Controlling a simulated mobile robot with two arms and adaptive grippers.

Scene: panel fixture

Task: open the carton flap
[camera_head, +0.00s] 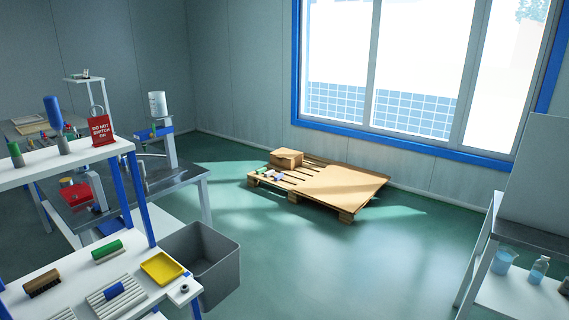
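A small brown carton (286,159) sits on the back left part of a wooden pallet (345,184) on the floor, below the window. It is far off and small in the head view. Its top looks covered, but I cannot make out the separate flaps or how they lie. Neither of my grippers is in view, and nothing is touching the carton.
A white shelf unit (60,292) with brushes and a yellow tray (162,268) stands at the near left. A grey bin (207,262) is beside it. A bench with bottles (539,270) stands at the right. The green floor (330,265) before the pallet is clear.

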